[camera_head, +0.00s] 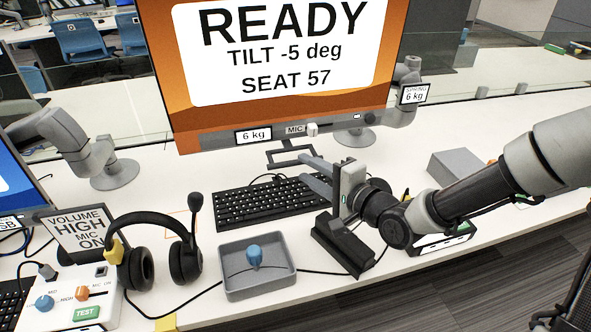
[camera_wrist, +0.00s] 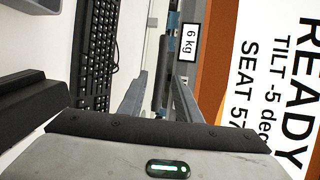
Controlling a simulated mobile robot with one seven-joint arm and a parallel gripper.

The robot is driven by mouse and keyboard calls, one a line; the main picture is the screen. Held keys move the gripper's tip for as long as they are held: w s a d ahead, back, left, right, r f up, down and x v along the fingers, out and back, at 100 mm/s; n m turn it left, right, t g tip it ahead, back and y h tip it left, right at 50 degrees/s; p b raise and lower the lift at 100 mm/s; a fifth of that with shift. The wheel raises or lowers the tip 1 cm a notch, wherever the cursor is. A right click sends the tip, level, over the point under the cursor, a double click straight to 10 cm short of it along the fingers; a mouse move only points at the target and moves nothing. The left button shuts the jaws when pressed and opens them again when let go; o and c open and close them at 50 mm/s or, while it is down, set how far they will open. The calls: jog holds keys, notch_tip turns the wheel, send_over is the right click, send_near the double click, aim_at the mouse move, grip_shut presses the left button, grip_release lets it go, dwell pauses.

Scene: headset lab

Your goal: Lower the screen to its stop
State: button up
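The screen (camera_head: 285,115) is a large orange monitor with a white panel reading READY, TILT -5 deg, SEAT 57. Its grey lower bezel (camera_head: 220,138) carries a "6 kg" label and a MIC slider, and hangs above the desk. The screen fills the right of the wrist view (camera_wrist: 212,75), turned sideways. My gripper (camera_head: 303,168) is just below the bezel, right of its middle, with fingers pointing left over the keyboard's back. In the wrist view my gripper (camera_wrist: 160,76) has its fingers apart, with no held object visible. Contact with the bezel cannot be told.
A dark bracket (camera_head: 290,155) shows under the bezel. The keyboard (camera_head: 265,203) lies below the gripper. A grey tray (camera_head: 257,283) with a blue knob, a headset (camera_head: 155,260) and a control box (camera_head: 85,300) stand in front. A grey box (camera_head: 462,165) is right.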

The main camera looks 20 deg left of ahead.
aim_at(298, 164)
jog(key=b+x, duration=0.1)
jog(key=x, duration=0.4)
jog(key=shift+w+a+f, duration=0.1)
jog(key=shift+w+a, duration=0.05)
jog(key=shift+a, duration=0.05)
grip_shut()
